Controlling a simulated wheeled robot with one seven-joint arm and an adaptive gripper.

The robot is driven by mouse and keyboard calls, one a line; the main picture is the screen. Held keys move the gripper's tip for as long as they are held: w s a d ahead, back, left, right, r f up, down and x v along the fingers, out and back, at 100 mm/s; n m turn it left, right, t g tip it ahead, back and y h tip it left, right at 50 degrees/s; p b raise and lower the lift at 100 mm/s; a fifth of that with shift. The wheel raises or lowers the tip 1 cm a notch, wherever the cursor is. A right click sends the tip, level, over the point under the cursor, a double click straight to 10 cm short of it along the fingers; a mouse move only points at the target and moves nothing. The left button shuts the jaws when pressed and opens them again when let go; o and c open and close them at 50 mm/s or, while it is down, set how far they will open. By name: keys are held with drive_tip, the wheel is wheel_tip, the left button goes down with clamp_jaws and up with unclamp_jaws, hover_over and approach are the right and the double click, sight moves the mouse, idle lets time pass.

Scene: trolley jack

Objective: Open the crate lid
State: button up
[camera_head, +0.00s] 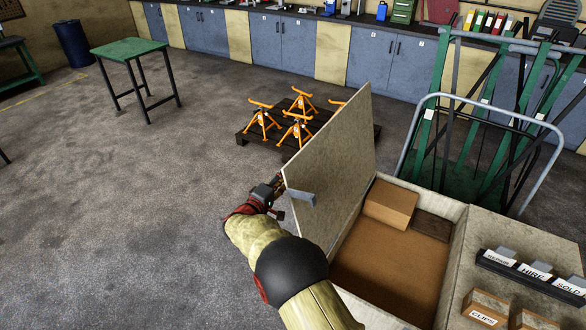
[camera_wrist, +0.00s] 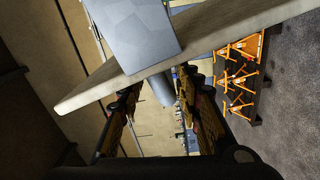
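The crate lid (camera_head: 335,165) is a pale flat panel standing raised along the left side of the open crate (camera_head: 457,245), tilted a little to the left. A grey metal plate (camera_head: 300,198) sits at the lid's near edge; it also shows large in the wrist view (camera_wrist: 135,32). My gripper (camera_head: 277,183) is at the lid's near left corner, partly hidden by my wrist in the head view.
Inside the crate are a cardboard box (camera_head: 390,203) and a brown floor. Behind the lid, orange jack stands (camera_head: 297,128) rest on a dark pallet (camera_head: 245,138). A trolley (camera_head: 490,140) stands back right.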

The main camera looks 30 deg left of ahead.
drive_tip(key=s, duration=0.7)
drive_tip(key=shift+f, duration=0.1)
idle(0.4)
